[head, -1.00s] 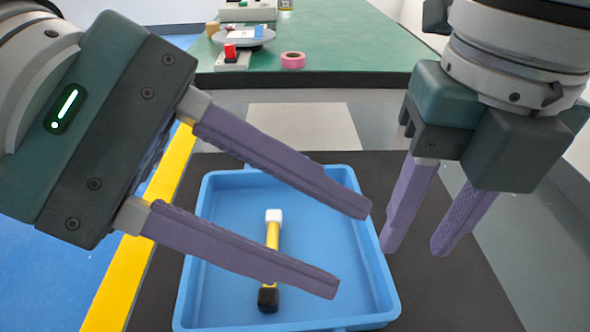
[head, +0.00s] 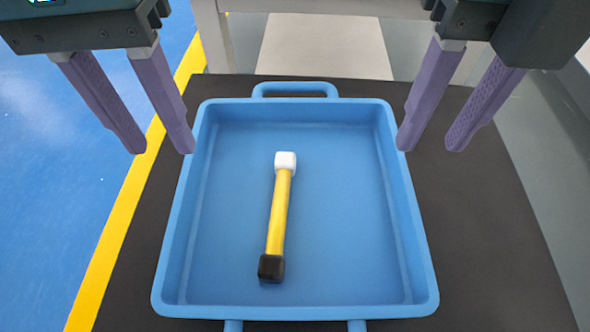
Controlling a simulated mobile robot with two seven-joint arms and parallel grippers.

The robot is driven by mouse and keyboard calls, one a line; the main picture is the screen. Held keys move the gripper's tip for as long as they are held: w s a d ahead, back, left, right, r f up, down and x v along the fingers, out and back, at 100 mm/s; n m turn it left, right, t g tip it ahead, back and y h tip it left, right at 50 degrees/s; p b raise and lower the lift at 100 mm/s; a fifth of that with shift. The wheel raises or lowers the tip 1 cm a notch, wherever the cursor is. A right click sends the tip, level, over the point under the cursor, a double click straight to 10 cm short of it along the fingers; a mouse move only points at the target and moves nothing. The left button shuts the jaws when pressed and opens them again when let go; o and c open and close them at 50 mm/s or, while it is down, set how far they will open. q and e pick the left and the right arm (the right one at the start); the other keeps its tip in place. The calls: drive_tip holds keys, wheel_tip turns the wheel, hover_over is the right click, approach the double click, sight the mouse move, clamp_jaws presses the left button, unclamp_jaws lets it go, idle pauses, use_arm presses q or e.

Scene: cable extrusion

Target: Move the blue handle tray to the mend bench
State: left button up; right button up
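The blue handle tray (head: 174,235) lies on a dark mat in the head view, with one loop handle at its far side and another partly cut off at the near edge. A mallet with a yellow shaft (head: 279,212), a white end and a black end lies inside it. My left gripper (head: 164,152) is open and empty above the tray's far left corner. My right gripper (head: 430,149) is open and empty above the far right side, one finger overlapping the rim in the picture. Whether either finger touches the tray cannot be told.
The dark mat (head: 490,240) shows bare to the right of the tray. A yellow floor stripe (head: 115,226) and blue floor (head: 60,190) lie to the left. A pale table leg (head: 215,38) stands beyond the mat. The bench top is out of view.

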sight(185, 184)
use_arm(q)
wheel_tip(185, 184, down, 9)
drive_tip(key=shift+s+r, duration=0.1)
use_arm(e)
wheel_tip(185, 184, down, 9)
use_arm(q)
clamp_jaws()
use_arm(e)
clamp_jaws()
drive_tip(key=shift+r, duration=0.1)
idle(0.9)
